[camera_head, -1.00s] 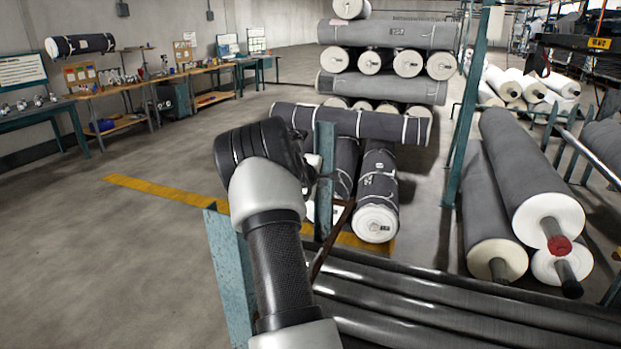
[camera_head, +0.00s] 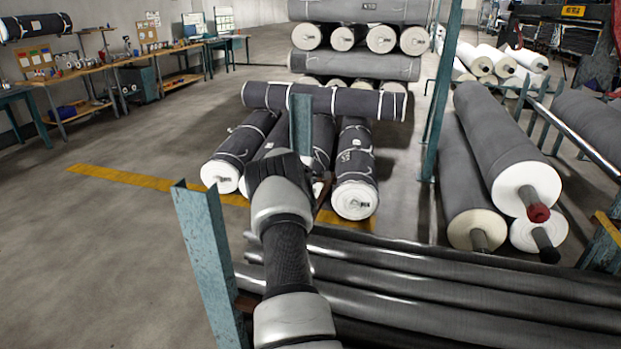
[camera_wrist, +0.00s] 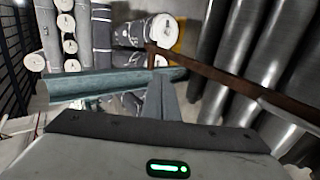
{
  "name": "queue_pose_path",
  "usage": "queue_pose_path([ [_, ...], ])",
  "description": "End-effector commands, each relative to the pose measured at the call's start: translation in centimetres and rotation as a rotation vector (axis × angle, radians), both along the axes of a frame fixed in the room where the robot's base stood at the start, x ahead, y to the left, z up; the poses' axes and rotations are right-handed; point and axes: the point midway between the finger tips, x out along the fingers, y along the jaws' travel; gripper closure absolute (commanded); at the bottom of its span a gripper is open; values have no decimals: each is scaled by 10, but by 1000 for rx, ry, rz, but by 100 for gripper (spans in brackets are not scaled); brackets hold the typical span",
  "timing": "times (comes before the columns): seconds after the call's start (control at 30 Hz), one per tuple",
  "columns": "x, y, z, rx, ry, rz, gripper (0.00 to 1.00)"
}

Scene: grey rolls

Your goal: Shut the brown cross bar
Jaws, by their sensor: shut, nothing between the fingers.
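The brown cross bar (camera_wrist: 225,77) is a thin rusty bar. In the wrist view it slants from a corner at the upper middle down to the right edge, in front of dark pipes. In the head view only short parts of the bar (camera_head: 323,192) show; my arm hides the middle. My gripper (camera_head: 280,168) is by the far teal post, near the bar's far part. Its fingers are shut and hold nothing. I cannot tell whether it touches the bar.
A near teal post (camera_head: 205,245) stands left of my arm, and a far one (camera_head: 302,125) is beyond the gripper. Long dark pipes (camera_head: 440,290) lie to the right. Grey rolls (camera_head: 355,165) lie behind. The floor at left is open, with a yellow line (camera_head: 150,187).

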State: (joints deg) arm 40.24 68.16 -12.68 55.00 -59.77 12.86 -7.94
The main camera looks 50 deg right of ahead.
Motion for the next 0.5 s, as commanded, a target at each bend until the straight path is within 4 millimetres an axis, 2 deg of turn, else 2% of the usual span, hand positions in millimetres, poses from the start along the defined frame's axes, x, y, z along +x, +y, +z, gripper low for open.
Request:
queue_pose_path([
  [0.27,3,-12,-42,84,26,-6,100],
  [0.5,8,-20,-83,82,34,-1,100],
])
